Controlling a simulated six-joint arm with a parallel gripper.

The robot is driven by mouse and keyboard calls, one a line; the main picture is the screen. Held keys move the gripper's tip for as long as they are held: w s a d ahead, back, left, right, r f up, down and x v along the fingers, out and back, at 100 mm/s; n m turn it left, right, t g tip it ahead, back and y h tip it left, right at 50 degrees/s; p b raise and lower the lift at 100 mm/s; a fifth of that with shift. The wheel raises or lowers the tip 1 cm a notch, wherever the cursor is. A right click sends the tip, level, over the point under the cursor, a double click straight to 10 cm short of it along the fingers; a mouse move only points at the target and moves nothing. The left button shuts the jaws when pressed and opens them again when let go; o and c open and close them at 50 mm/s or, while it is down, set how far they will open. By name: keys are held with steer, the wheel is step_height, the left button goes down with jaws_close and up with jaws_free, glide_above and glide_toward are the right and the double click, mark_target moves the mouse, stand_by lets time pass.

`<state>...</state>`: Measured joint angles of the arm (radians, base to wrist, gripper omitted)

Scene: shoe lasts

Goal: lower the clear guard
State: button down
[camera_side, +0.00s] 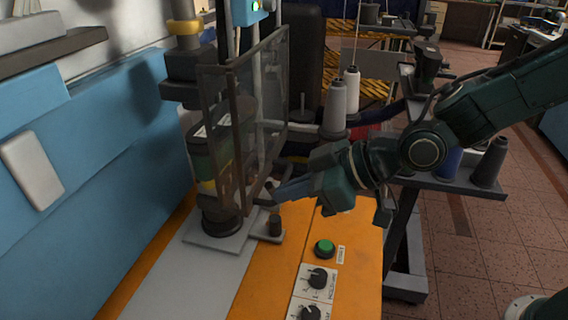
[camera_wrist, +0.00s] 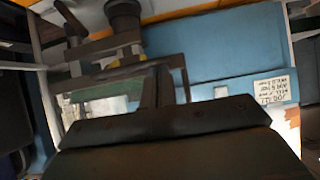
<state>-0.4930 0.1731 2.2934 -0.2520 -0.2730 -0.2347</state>
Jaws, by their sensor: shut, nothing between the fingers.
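The clear guard (camera_side: 262,95) is a tinted see-through panel in a dark frame. In the side view it stands upright in front of the machine's working spot, with its lower edge near the level of the small base plate. My gripper (camera_side: 274,193) is shut and empty, with its fingertips close to the guard's lower edge; I cannot tell whether they touch. In the wrist view the shut fingers (camera_wrist: 160,88) point toward a dark framed bar and glassy strip, which seem to be the guard (camera_wrist: 115,72). Behind the guard stands a dark and green cylindrical form (camera_side: 215,150), partly hidden.
A green button (camera_side: 325,248) and black knobs (camera_side: 317,277) sit on the orange bench top (camera_side: 350,230). A short dark post (camera_side: 275,225) stands near the plate. A blue machine body (camera_side: 110,150) bounds the left. Thread cones (camera_side: 335,105) stand behind.

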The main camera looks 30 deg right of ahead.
steer(key=shift+f, duration=0.15)
steer(key=s+d+r, duration=0.6)
steer(key=r, duration=0.4)
steer(key=shift+s+d, duration=0.2)
stand_by(0.6)
steer(key=shift+d, duration=0.1)
